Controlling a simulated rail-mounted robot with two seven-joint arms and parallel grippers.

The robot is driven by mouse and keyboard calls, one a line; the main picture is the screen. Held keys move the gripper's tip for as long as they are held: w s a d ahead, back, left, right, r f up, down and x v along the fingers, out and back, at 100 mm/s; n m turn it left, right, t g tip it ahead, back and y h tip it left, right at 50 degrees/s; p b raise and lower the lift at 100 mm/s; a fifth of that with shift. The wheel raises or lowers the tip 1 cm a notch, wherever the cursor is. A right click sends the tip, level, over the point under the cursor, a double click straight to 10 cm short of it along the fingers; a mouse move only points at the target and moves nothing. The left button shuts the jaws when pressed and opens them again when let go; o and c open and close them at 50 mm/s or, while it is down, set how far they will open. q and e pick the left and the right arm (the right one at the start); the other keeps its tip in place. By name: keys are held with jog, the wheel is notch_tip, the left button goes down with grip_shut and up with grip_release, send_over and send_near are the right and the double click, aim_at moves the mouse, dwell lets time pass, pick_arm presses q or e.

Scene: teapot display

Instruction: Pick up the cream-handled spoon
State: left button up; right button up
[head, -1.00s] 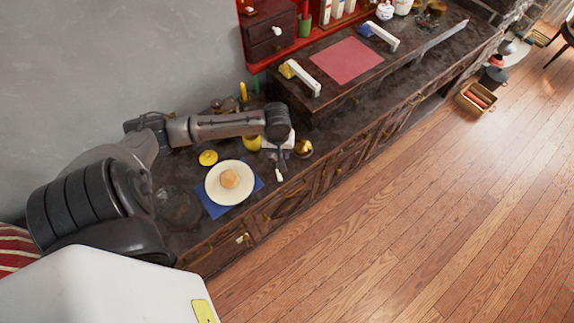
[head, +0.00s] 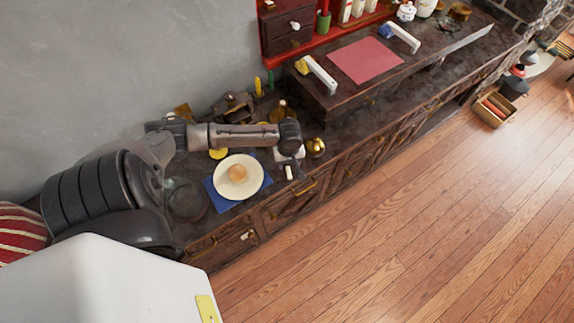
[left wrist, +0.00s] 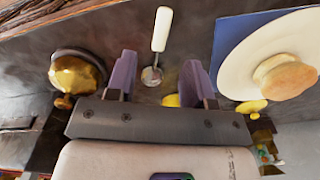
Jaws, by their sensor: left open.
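The cream-handled spoon (left wrist: 161,30) lies on the dark counter in the left wrist view. Its pale handle points to the counter's front edge, and its metal bowl shows near the gap between my fingers. In the head view its handle (head: 289,173) shows just below my left gripper (head: 290,155), whose wrist hides the rest. In the left wrist view my left gripper (left wrist: 159,72) is open, with one purple finger on each side of the spoon's line and nothing held. My right gripper is not in view.
A cream plate (head: 226,185) with a round bun (head: 238,173) stands on a blue napkin (head: 221,203), left of the spoon. A golden pot (head: 316,147) stands close on its right. A raised board with a red mat (head: 364,61) is farther right.

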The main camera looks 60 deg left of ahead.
aim_at(288, 170)
pick_arm(q)
jog(key=shift+a+f+b, duration=0.1)
jog(key=shift+f+b, duration=0.95)
jog(key=shift+f, duration=1.6)
jog(key=shift+c, duration=0.3)
grip_shut()
